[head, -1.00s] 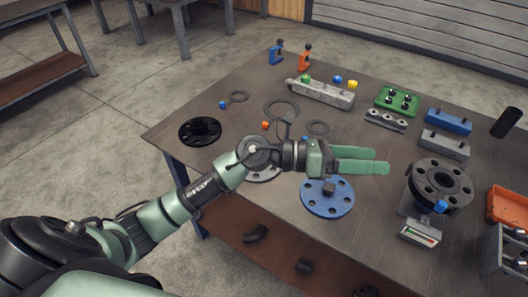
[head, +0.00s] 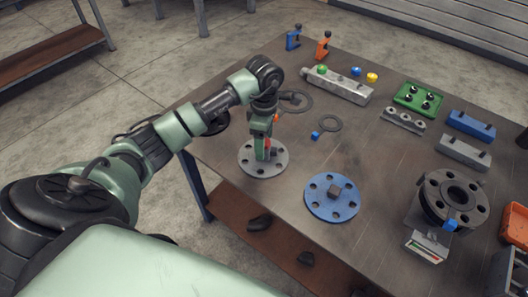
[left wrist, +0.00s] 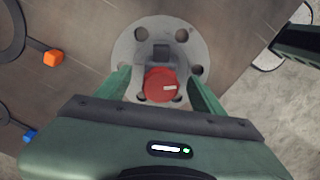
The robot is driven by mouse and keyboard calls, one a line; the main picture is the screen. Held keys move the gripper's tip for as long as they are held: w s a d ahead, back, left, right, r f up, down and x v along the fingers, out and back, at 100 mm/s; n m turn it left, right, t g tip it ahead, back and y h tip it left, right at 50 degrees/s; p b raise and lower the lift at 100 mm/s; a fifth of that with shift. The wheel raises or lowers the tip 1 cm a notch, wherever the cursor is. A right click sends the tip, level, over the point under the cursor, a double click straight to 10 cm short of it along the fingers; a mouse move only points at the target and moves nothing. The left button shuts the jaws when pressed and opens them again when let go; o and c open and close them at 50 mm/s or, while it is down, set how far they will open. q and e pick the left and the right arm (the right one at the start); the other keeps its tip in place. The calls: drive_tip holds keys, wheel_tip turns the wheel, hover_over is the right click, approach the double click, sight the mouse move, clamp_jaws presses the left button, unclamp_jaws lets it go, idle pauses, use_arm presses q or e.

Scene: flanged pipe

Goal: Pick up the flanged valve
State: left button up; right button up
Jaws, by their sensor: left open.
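The flanged valve is a light grey round flange (head: 247,163) with bolt holes, lying flat near the table's left front edge. In the left wrist view the flange (left wrist: 127,55) carries a dark grey block and a round red knob (left wrist: 163,86) with a white mark. My left gripper (head: 262,153) points down over it in the head view. Its green fingers (left wrist: 158,88) are open, one on each side of the red knob in the left wrist view. Whether they touch it I cannot tell.
A blue flange (head: 318,207) with a grey block lies to the right. A dark flange on a stand (head: 437,198) is farther right. Several small parts and a long grey bar (head: 338,88) are behind.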

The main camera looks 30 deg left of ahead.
use_arm(q)
drive_tip(key=shift+f, duration=1.6)
clamp_jaws()
drive_tip(key=shift+a+r, duration=0.1)
